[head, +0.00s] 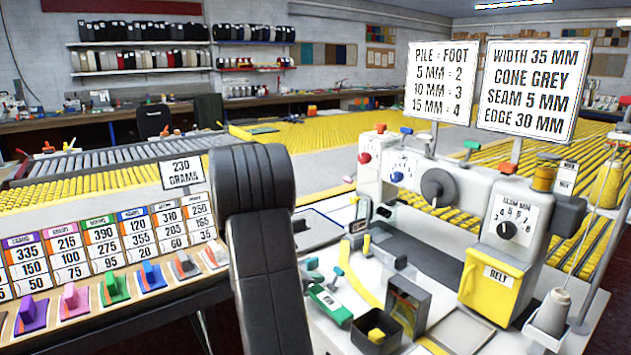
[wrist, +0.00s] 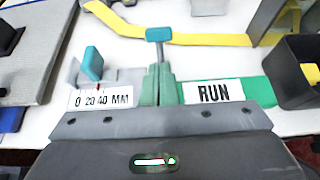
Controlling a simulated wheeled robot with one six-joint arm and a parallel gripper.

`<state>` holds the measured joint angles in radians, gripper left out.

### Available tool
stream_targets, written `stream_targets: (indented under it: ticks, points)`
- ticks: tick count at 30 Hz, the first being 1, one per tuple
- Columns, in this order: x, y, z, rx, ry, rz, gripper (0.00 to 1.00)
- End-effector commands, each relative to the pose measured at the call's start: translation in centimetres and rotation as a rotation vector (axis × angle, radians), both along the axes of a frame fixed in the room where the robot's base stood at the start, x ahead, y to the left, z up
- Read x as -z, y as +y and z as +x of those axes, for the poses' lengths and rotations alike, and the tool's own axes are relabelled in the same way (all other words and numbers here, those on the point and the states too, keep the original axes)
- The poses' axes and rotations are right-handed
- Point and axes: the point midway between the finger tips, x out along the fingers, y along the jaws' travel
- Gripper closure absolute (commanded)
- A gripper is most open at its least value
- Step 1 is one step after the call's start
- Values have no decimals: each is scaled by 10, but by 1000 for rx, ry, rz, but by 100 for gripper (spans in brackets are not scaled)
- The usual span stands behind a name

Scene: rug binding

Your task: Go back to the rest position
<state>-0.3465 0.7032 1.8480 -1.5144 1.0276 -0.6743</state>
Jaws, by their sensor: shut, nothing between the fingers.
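My gripper (wrist: 160,72) shows in the wrist view, its narrow grey-green fingers together with nothing held between them. It is over the front of the white machine table, between a scale plate marked 0 20 40 MM (wrist: 105,99) and a green plate labelled RUN (wrist: 213,92). A teal-topped lever (wrist: 160,35) stands just beyond the fingertips; I cannot tell whether they touch it. In the head view my dark arm rises in the foreground, and my gripper cannot be made out there.
The sewing machine (head: 405,185) and yellow BELT box (head: 487,285) stand to the right. Black bins (head: 377,335) sit near the green RUN unit (head: 328,302). Left is a bench with coloured clips and number cards (head: 103,248). Two signs (head: 532,88) stand behind the machine.

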Motion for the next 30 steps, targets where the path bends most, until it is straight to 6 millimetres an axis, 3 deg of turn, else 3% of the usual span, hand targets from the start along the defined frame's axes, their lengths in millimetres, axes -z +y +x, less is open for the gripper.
stream_targets:
  ticks: [1,10,30]
  points:
    - [8,2,-1,-1,-12,-17,100]
    - [14,7,-5,0,-83,-115,100]
    - [12,7,-6,4,-115,-152,100]
